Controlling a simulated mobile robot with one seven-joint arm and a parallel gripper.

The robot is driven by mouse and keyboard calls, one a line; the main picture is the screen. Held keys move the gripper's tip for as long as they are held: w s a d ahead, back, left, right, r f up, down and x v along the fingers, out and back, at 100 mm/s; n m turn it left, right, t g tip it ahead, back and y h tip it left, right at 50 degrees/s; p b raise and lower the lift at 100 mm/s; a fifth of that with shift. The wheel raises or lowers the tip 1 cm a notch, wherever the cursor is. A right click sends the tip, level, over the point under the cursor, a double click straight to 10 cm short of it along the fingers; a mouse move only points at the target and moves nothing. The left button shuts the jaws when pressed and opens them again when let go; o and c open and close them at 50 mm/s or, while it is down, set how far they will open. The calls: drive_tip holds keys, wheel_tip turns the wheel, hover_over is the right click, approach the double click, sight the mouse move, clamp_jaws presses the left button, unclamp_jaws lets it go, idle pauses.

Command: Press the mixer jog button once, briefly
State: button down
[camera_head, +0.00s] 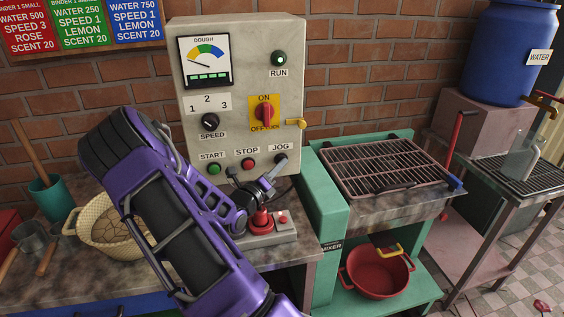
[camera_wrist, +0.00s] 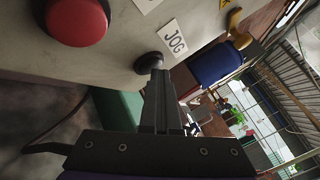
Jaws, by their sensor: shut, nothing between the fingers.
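The grey control box (camera_head: 240,75) stands against the brick wall. The black JOG button (camera_head: 281,159) is at the lower right of its face, under the JOG label. In the wrist view the dark round JOG button (camera_wrist: 147,62) is beside its white label (camera_wrist: 173,38). My gripper (camera_head: 277,170) is shut and empty, its fingertips right at the JOG button. The closed fingers (camera_wrist: 158,80) partly overlap the button in the wrist view. I cannot tell whether they touch it or whether it is pushed in.
The red STOP button (camera_head: 248,163) and green START button (camera_head: 214,169) are left of JOG. The ON/OFF switch (camera_head: 264,111) is above, with the green RUN lamp (camera_head: 280,58) higher. The green mixer (camera_head: 380,168) is to the right.

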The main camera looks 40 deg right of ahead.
drive_tip(key=shift+s, duration=0.1)
idle(0.3)
drive_tip(key=shift+s+a+p, duration=0.4)
drive_tip(key=shift+s+a, duration=0.05)
drive_tip(key=shift+s, duration=0.25)
drive_tip(key=shift+s, duration=0.1)
drive_tip(key=shift+s+a+p, duration=0.25)
drive_tip(key=shift+s+a, duration=0.15)
drive_tip(key=shift+s, duration=0.3)
drive_tip(key=shift+s+a+p, duration=0.3)
drive_tip(key=shift+s+a, duration=0.1)
drive_tip(key=shift+s, duration=0.3)
drive_tip(key=shift+s+a+p, duration=0.25)
drive_tip(key=shift+s+a, duration=0.15)
drive_tip(key=shift+s, duration=0.3)
